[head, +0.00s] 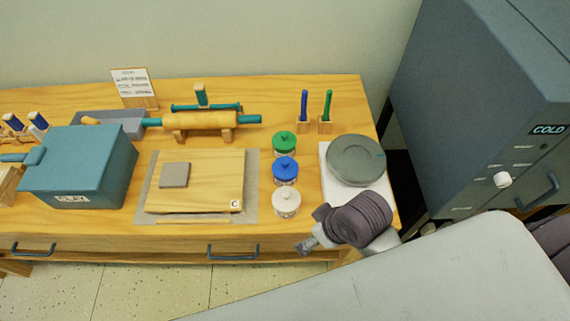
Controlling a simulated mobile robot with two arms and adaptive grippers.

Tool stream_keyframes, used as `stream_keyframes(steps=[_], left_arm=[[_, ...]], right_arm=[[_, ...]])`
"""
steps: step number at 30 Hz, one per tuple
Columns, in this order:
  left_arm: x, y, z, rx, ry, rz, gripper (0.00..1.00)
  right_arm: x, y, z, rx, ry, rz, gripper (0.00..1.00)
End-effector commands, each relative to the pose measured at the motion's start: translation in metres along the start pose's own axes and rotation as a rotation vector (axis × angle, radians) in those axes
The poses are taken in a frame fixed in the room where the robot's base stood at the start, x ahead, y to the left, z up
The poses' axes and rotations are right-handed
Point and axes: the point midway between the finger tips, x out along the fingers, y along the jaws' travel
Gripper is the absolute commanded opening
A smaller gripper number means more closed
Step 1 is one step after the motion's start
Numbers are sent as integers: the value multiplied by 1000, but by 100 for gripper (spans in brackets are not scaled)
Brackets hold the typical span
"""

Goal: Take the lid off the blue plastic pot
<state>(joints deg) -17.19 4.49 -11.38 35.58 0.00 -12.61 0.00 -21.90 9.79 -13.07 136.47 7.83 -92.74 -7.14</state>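The blue plastic pot (285,179) stands on the wooden table, right of the middle, between a green-lidded pot (284,143) behind it and a white-lidded pot (286,203) in front. Its round blue lid (285,167) with a knob is on top. My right gripper (304,246) is low at the table's front edge, in front of and slightly right of the white-lidded pot, apart from the blue pot. Its fingers are small and partly hidden by my dark arm links, so their opening cannot be told. My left gripper is not in view.
A grey round disc (356,160) on a white board lies right of the pots. A wooden board (200,196) with a grey slab is left. A teal clay box (80,167), rolling pin (200,119) and blue and green tools stand around. A dark kiln-like cabinet (480,110) is right.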

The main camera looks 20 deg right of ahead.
Motion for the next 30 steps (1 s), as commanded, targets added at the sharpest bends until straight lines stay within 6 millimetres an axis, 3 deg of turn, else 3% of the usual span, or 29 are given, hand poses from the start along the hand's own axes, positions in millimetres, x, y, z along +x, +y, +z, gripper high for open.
stream_keyframes(steps=[11,17,20,24,30], left_arm=[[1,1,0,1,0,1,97],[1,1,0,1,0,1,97],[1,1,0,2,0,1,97],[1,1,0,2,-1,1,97],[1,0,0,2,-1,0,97]], right_arm=[[15,-25,-76,-418,35,-131,100],[16,-27,-126,-777,7,-185,100],[10,-13,-155,-1006,-51,-202,100],[-7,22,-187,-1247,-156,-217,100],[-38,66,-215,-1414,-267,-238,100]])
